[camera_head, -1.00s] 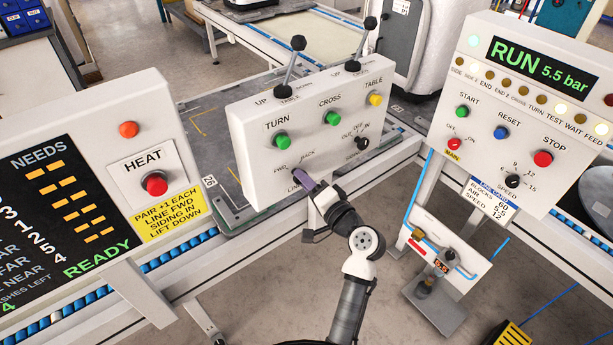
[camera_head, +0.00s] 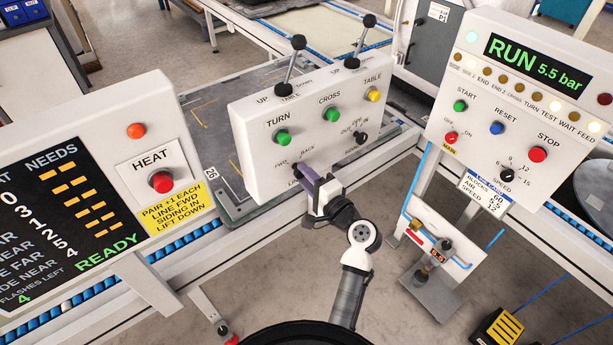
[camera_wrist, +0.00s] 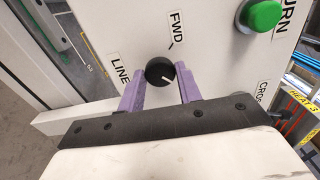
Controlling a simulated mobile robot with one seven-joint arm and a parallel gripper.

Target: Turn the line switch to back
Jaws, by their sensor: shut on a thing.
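The line switch is a small black knob (camera_wrist: 158,70) at the lower left of the white middle panel (camera_head: 245,160). In the wrist view it sits between my gripper's two purple fingers, with the LINE label to the left and FWD above. Its white mark points to the lower right, away from FWD. BACK is not readable in the wrist view; in the head view it is printed to the upper right of the knob. My gripper (camera_head: 304,173) is shut on the knob and largely hides it in the head view.
The green TURN button (camera_head: 283,138) and CROSS button (camera_head: 330,115) are above on the same panel, with another black switch (camera_head: 361,136) at right. The HEAT panel (camera_head: 150,120) stands left and the RUN panel (camera_head: 545,110) right. Two levers top the middle panel.

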